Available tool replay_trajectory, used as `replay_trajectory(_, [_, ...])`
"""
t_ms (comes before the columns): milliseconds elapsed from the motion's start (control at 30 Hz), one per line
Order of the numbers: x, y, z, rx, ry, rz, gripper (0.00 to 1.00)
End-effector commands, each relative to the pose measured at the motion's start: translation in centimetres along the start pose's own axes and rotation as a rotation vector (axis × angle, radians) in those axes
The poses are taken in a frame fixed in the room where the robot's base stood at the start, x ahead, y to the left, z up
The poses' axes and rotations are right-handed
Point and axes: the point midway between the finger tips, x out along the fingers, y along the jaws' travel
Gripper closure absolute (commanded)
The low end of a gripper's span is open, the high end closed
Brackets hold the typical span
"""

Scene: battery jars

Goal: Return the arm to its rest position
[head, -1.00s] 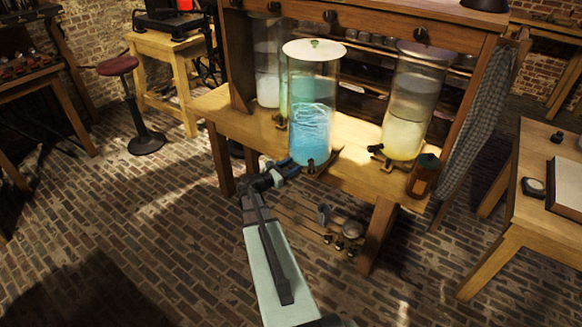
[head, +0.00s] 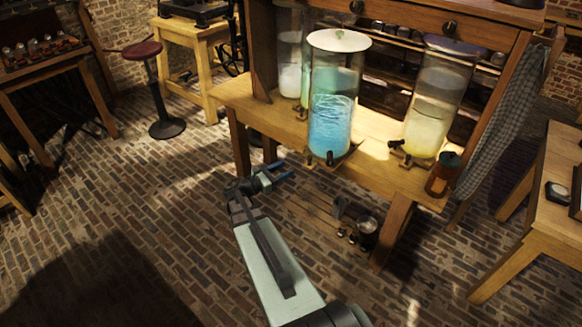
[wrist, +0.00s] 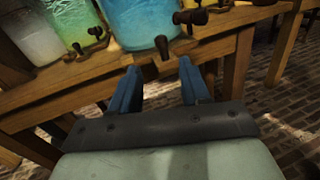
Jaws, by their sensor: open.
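My gripper (head: 282,175) is open and empty, held in front of and below the front edge of the wooden bench in the head view. In the wrist view its two blue fingers (wrist: 158,85) are spread apart, with nothing between them. The jar of blue liquid (head: 331,110) stands upright on the bench, above and to the right of my gripper and apart from it. Its lower part and dark tap also show in the wrist view (wrist: 140,20).
The bench (head: 240,92) also bears a jar of yellowish liquid (head: 432,110) and a brown bottle (head: 443,176). A stool (head: 166,127) stands at the left. A side table (head: 545,215) is at the right. The brick floor left of my arm is clear.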

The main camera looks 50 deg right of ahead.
Motion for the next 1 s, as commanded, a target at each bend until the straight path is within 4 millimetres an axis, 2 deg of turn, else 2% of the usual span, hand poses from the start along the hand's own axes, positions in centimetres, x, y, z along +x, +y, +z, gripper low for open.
replay_trajectory(233, [-1.19,-0.02,0.00,0.000,0.000,0.000,0.54])
replay_trajectory(833, [-1.20,-0.01,0.00,0.004,0.000,0.000,0.54])
replay_trajectory(1000, [-1.19,0.00,-0.01,0.075,0.000,0.000,0.54])
